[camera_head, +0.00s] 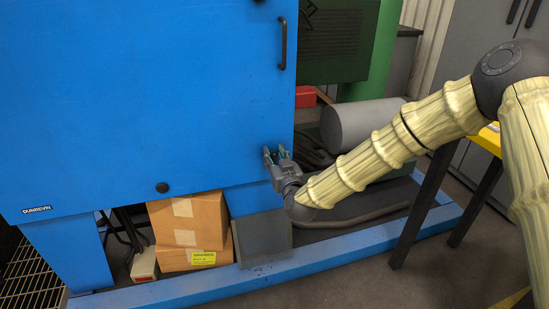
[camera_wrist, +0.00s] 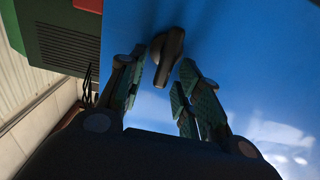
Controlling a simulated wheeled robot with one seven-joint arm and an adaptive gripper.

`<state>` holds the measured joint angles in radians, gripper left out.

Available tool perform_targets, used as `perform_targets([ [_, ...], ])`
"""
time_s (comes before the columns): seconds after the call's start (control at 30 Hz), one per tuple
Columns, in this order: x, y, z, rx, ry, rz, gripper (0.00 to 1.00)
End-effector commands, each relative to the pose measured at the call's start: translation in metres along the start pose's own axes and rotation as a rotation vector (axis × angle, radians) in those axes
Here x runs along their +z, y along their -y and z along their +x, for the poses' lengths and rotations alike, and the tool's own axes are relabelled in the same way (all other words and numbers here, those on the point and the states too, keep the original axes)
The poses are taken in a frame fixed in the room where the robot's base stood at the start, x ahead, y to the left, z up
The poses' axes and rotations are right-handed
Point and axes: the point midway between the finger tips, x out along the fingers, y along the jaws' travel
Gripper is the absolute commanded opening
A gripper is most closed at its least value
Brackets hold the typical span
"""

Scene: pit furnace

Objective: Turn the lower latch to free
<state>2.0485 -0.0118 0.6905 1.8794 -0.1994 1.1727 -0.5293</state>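The blue furnace front (camera_head: 140,90) fills the left of the head view. In the wrist view a small dark latch (camera_wrist: 169,46) with a rounded end stands out from this blue face (camera_wrist: 245,55). My gripper (camera_head: 275,155) is by the lower right edge of the blue face in the head view. In the wrist view my gripper (camera_wrist: 161,64) is open, its green-padded fingers apart on either side of the latch's near end. I cannot tell whether either pad touches it. The latch is not clearly visible in the head view, where the gripper is in front.
A black vertical handle (camera_head: 283,43) is higher on the blue face, and a round black knob (camera_head: 162,187) is low on it. Cardboard boxes (camera_head: 188,225) sit below. A grey cylinder (camera_head: 358,123) and a red box (camera_head: 305,97) lie behind my gripper. Dark table legs (camera_head: 424,205) stand right.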

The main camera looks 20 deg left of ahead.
Motion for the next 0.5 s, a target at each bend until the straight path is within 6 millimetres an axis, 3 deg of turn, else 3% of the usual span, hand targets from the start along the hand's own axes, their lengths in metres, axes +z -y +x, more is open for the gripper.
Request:
perform_targets([
  [0.4, 0.0003, -0.0001, 0.0064, 0.000, 0.001, 0.000, 0.34],
  [0.5, 0.0003, -0.0001, 0.0063, 0.000, 0.001, 0.000, 0.16],
])
